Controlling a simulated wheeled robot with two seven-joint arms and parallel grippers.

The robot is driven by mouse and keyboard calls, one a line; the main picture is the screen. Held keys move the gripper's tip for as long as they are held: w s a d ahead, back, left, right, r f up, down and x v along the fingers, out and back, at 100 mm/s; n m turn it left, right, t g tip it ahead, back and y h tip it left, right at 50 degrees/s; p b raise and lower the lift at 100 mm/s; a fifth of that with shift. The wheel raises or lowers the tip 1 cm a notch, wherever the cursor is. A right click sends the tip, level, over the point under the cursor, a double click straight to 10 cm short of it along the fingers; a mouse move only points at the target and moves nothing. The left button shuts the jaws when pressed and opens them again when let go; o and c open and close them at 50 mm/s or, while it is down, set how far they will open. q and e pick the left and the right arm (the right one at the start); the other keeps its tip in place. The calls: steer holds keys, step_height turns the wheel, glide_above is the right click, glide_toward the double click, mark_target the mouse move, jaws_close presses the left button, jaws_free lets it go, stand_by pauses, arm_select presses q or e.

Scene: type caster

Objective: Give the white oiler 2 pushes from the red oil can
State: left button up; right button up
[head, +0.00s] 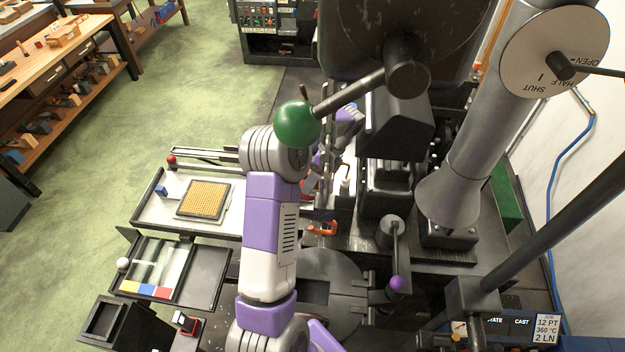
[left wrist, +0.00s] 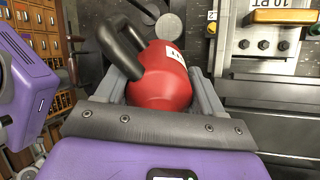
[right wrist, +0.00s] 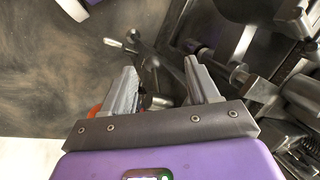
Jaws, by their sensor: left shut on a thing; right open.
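The red oil can (left wrist: 160,85) has a black handle and a white label. My left gripper (left wrist: 158,76) is shut on its body, with one finger on each side. In the head view a bit of red (head: 310,184) shows beside my left arm, and most of the can is hidden. A small white upright thing (head: 346,172), which looks like the white oiler, stands just right of that red. I cannot tell whether the can's spout meets it. My right gripper (right wrist: 160,78) is open with nothing held between its fingers.
The dark casting machine (head: 395,170) fills the middle and right, with a green ball lever (head: 297,124) and a purple knob (head: 397,284) standing out. An orange handle (head: 322,228) lies near my left arm. A tray with a yellow grid plate (head: 204,199) is at left.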

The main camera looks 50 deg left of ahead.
arm_select(q)
steer(key=shift+r, duration=0.7)
steer(key=shift+r, duration=0.1)
steer(key=shift+r, duration=2.4)
